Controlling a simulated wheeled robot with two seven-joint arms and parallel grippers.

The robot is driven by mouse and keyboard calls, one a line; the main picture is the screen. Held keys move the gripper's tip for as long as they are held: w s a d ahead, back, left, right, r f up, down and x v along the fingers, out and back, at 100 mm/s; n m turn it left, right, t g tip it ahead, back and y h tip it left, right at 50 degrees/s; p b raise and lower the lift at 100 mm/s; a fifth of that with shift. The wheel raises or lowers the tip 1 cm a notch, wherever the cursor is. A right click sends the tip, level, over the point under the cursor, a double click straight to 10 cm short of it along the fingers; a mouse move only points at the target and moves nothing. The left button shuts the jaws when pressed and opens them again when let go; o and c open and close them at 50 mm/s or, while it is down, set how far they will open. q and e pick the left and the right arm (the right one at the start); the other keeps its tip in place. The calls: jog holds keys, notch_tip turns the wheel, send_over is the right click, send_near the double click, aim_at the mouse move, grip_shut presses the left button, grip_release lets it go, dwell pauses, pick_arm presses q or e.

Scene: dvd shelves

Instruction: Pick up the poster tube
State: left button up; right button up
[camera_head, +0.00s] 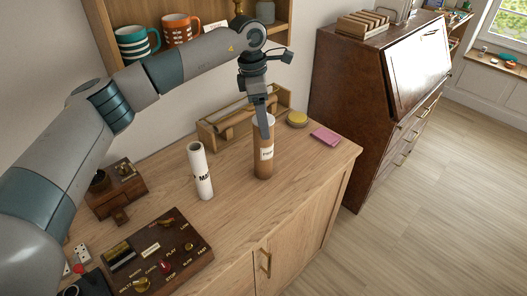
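A brown cardboard tube (263,164) with a pale label stands upright on the wooden cabinet top. The label's print is too small to read surely. A white tube (200,172) with dark lettering stands upright to its left. My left gripper (264,131) points down at the top of the brown tube, with a finger overlapping its upper front. The fingers are seen nearly edge-on, so I cannot tell whether they are closed on it. My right gripper is not in view.
A wooden rack (210,133) stands behind the tubes. A yellow round item (297,118) and a pink pad (326,136) lie right. A control box (158,252) sits front left, a small brown box (116,190) behind it. Mugs (135,43) stand on the shelf above.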

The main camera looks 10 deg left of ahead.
aim_at(263, 149)
pick_arm(q)
jog(key=shift+d+f+p, duration=0.1)
jog(key=shift+f+p, duration=0.5)
jog(key=f, duration=0.1)
jog(key=f+p, duration=0.1)
jog(key=f, duration=0.1)
jog(key=shift+d+f+p, duration=0.25)
jog(key=shift+f+p, duration=0.05)
jog(key=shift+f, duration=0.05)
jog(key=c, duration=1.4)
jog(key=shift+r, duration=0.15)
